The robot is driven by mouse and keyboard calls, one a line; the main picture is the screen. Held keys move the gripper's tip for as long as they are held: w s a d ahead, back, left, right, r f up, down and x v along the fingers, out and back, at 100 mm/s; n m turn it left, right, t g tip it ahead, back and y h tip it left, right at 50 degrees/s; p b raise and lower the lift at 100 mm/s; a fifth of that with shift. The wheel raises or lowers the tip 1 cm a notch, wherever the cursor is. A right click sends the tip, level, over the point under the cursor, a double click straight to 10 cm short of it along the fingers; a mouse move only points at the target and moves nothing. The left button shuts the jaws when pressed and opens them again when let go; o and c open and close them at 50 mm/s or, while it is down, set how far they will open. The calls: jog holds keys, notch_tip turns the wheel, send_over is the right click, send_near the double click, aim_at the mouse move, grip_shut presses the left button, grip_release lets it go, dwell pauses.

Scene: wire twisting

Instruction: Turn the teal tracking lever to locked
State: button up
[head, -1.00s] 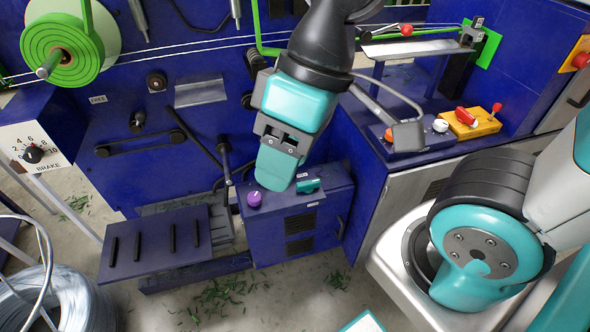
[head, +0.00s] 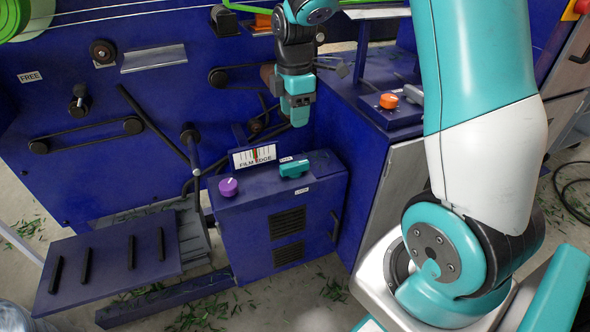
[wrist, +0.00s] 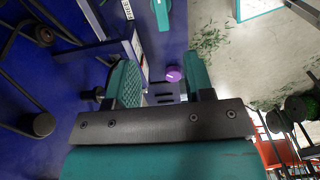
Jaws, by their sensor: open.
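The teal tracking lever (head: 294,168) lies on top of the blue cabinet (head: 232,205), to the right of the purple knob (head: 228,187). Small labels sit behind and in front of it, too small to read surely. My gripper (head: 298,117) is above and behind the lever in the head view, apart from it, empty and pointing down. In the wrist view my gripper (wrist: 163,85) shows two spread teal fingers. The teal lever (wrist: 162,13) is at the top edge there, beyond the fingers, partly cut off. The purple knob (wrist: 173,74) shows between the fingers.
A FILM EDGE gauge (head: 254,157) stands at the back of the cabinet top. A side console with an orange knob (head: 388,101) is to the right. Belts and rollers (head: 85,137) line the blue machine wall at left. The space above the lever looks clear.

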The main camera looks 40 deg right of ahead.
aim_at(295, 164)
notch_tip(295, 164, down, 15)
jog(key=b, duration=0.3)
jog(key=shift+s, duration=0.1)
grip_shut()
